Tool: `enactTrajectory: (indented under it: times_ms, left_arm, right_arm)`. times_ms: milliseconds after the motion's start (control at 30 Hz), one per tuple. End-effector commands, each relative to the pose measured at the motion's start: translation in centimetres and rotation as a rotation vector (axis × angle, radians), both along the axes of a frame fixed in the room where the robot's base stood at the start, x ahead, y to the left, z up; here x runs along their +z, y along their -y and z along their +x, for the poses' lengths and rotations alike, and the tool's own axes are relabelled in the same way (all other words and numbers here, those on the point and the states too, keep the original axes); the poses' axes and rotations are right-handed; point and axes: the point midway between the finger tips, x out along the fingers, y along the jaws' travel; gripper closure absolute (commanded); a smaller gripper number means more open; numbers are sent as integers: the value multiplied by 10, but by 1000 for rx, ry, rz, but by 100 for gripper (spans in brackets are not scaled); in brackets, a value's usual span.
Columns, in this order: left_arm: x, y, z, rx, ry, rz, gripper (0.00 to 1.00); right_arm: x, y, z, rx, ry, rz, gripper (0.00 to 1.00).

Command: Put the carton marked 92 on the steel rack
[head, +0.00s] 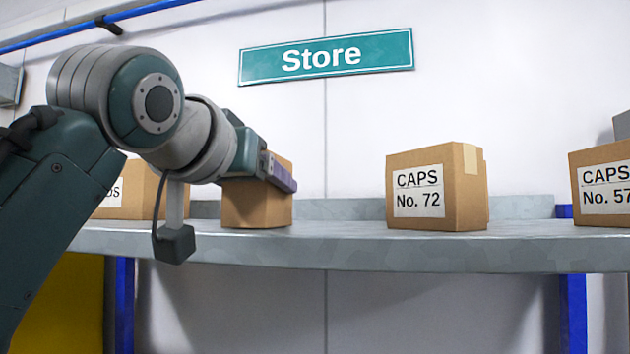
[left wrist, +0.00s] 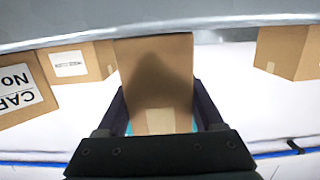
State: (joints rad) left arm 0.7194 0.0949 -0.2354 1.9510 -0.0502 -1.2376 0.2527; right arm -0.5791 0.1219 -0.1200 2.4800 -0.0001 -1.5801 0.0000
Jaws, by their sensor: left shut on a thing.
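My left gripper (head: 276,172) reaches in from the left and is shut on a plain brown carton (head: 257,206). In the left wrist view this carton (left wrist: 155,75) sits between the two dark fingers. Its label is hidden, so I cannot read its number. The carton is upright at the level of the grey steel rack (head: 340,252); I cannot tell whether it rests on the shelf or is just above it. In the left wrist view the shelf (left wrist: 240,28) runs along the carton's base. My right gripper is not in view.
A carton marked CAPS No. 72 (head: 437,190) stands to the right, with a clear gap between. Another, partly cut off, reads No. 57 (head: 600,185). A carton (head: 140,190) stands behind my arm at left. A Store sign (head: 325,57) hangs above.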

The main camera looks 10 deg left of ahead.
Motion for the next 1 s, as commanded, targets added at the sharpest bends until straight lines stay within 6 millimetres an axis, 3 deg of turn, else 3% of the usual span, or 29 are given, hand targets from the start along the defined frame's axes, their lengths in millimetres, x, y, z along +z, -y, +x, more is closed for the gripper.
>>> enactTrajectory:
  times_ms: [133,167,400,767,1000]
  left_arm:
    - [1,0,0,0,2,0,98]
    - [1,0,0,0,2,0,28]
    - [1,0,0,0,1,0,1]
    - [1,0,-5,0,0,0,0]
    - [7,-1,-41,0,4,0,0]
  right_arm:
    - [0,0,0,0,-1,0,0]
    - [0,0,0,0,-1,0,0]
    - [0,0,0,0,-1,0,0]
    - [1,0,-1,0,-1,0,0]
    - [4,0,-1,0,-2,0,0]
